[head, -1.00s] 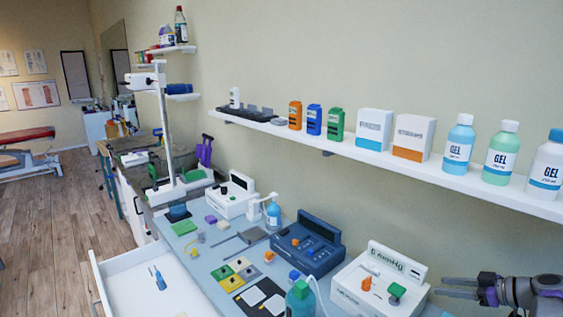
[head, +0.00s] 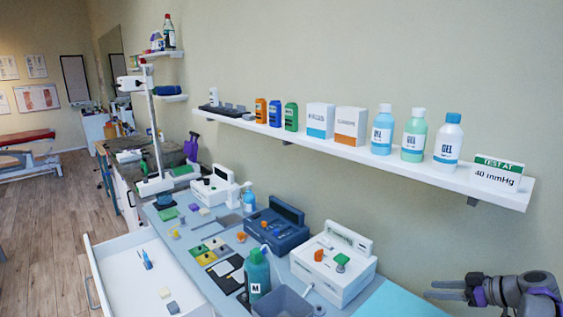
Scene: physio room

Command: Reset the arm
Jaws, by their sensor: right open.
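My right gripper (head: 447,290) is at the lower right in the head view. Its fingers are apart with nothing between them, and it points left over the right end of the worktop (head: 395,299). It is to the right of the white device (head: 325,284) with an orange knob and a green knob, and apart from it. My left gripper does not show. A sign (head: 497,173) reading "TEST AT 40 mmHg" stands at the right end of the wall shelf (head: 463,183).
A blue device (head: 278,228), a teal bottle (head: 257,275) marked M and a grey bin (head: 287,303) stand on the worktop. An open white drawer (head: 119,262) juts out at the left. Gel bottles (head: 383,130) and boxes line the shelf.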

